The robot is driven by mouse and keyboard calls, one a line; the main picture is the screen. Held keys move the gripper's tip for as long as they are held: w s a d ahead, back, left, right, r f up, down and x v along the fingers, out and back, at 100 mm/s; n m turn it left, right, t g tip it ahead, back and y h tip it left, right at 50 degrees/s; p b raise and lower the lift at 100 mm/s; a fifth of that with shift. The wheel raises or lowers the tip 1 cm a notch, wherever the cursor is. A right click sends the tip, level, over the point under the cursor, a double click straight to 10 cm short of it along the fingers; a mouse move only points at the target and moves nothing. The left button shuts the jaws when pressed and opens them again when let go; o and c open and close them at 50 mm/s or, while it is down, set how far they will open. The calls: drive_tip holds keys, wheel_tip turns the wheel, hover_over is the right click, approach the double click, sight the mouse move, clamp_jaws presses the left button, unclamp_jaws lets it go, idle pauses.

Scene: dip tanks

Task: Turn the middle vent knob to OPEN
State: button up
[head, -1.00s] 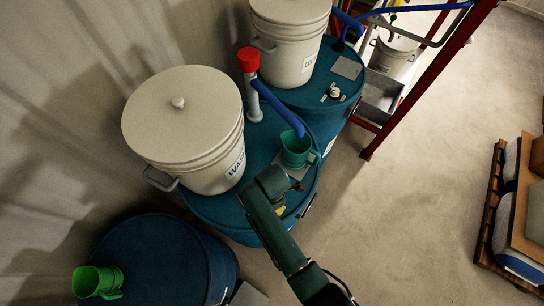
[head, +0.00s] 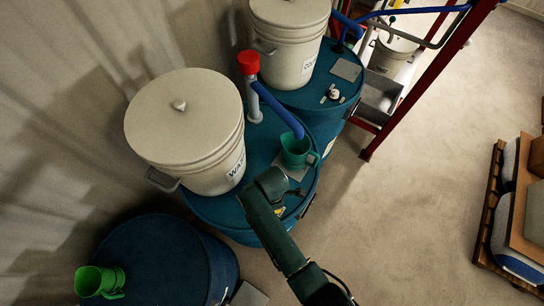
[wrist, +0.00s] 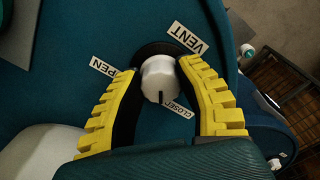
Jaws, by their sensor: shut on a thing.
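The middle vent knob (wrist: 158,75) is white and round, on a dark base on the blue drum lid. Its short black mark points down in the wrist view, just left of the CLOSED label (wrist: 178,108). The OPEN label (wrist: 103,69), partly covered by a finger, lies to the left. The VENT label (wrist: 187,37) is above right. My gripper (wrist: 159,68) has its yellow ribbed fingers on both sides of the knob and is shut on it. In the head view my arm hides this knob on the middle drum (head: 215,208).
A white WASH bucket (head: 185,120) and a green jug (head: 296,151) stand on the middle drum. A red-capped pipe (head: 249,65) rises behind. Another drum with a vent knob (head: 334,94) is farther back. Open floor (head: 420,150) lies to the right.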

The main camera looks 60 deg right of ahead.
drive_tip(key=m+p, duration=0.1)
drive_tip(key=m, duration=0.1)
drive_tip(key=m+p, duration=0.1)
drive_tip(key=m, duration=0.1)
drive_tip(key=shift+s+a+m, duration=0.15)
drive_tip(key=shift+m, duration=0.15)
drive_tip(key=m+p, duration=0.1)
drive_tip(key=m, duration=0.2)
drive_tip(key=shift+m, duration=0.3)
drive_tip(key=m+p, duration=0.1)
drive_tip(key=m, duration=0.3)
drive_tip(key=shift+a+f+g, duration=0.1)
drive_tip(key=shift+a+g, duration=0.05)
drive_tip(key=shift+g, duration=0.15)
drive_tip(key=shift+m, duration=1.8)
drive_tip(key=o, duration=1.2)
